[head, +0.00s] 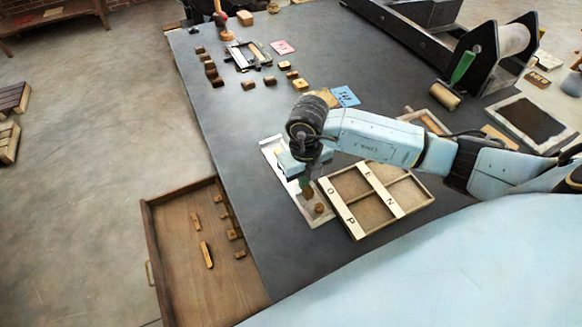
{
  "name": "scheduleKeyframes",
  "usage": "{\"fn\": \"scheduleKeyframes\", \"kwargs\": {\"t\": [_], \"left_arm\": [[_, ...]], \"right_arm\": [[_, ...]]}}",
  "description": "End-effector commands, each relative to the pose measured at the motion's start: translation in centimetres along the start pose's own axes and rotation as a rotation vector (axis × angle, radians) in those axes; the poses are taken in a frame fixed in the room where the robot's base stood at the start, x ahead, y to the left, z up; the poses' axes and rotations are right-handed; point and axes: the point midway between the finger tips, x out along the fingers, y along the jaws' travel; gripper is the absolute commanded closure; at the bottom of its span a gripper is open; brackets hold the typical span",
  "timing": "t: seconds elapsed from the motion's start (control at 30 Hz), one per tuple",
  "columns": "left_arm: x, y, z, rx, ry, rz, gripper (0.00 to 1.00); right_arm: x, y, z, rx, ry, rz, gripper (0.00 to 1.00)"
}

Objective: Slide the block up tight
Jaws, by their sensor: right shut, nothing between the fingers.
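A pale, narrow tray (318,222) lies on the dark table, left of a divided wooden case. Two small brown blocks show at its near end: one block (308,193) is right by my gripper tips, and another block (319,208) sits a little nearer to me. My right gripper (305,184) points down over the tray, and its fingers are shut with nothing between them. I cannot tell whether the tips touch the nearer-by block. My wrist and forearm hide the tray's middle. My left gripper is not in view.
The divided wooden case (376,198) with lettered strips stands close on the right. An open drawer (205,262) with loose pieces juts out at the left. Several blocks (249,85) and a metal frame (254,56) lie further back. The table's left middle is clear.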

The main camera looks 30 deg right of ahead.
Motion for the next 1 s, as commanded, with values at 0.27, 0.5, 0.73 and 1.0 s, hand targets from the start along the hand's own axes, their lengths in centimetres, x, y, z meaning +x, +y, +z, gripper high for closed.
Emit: {"fn": "scheduleKeyframes", "kwargs": {"t": [0.27,0.5,0.73,1.0], "left_arm": [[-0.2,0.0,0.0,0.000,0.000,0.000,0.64],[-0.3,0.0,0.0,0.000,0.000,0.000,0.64],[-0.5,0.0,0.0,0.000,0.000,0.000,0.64],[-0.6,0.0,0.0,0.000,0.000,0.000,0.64]], "right_arm": [[0.1,0.0,-0.5,-0.001,0.006,-0.001,1.00],[0.1,0.0,-0.8,-0.001,0.006,-0.001,1.00],[0.1,0.0,-1.1,0.000,0.006,-0.001,1.00],[0.1,0.0,-1.4,-0.001,0.006,-0.001,1.00]]}}
